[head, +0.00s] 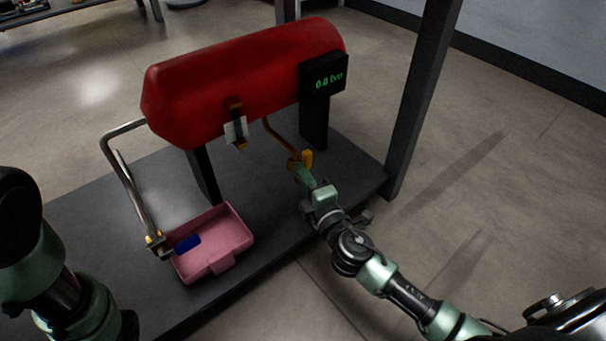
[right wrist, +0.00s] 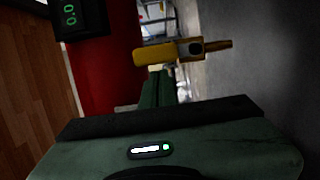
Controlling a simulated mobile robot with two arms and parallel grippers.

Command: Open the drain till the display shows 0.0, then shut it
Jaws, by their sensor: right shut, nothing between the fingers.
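The red tank (head: 240,80) lies on its stand, with a black display (head: 323,82) at its right end. The display shows 0.0 in green, and it also shows in the right wrist view (right wrist: 70,18). A thin orange-brown pipe runs down from the tank to a yellow valve handle (head: 307,158), which also shows in the right wrist view (right wrist: 155,53). My right gripper (head: 301,173) is shut and empty, its fingertips (right wrist: 157,88) close to the handle. I cannot tell whether they touch it. Only part of my left arm shows, not its gripper.
A pink tray (head: 240,228) with a blue patch or liquid inside stands on the dark stand top (head: 300,225), beneath a bent grey pipe (head: 127,185). A dark post (head: 420,90) rises right of the tank.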

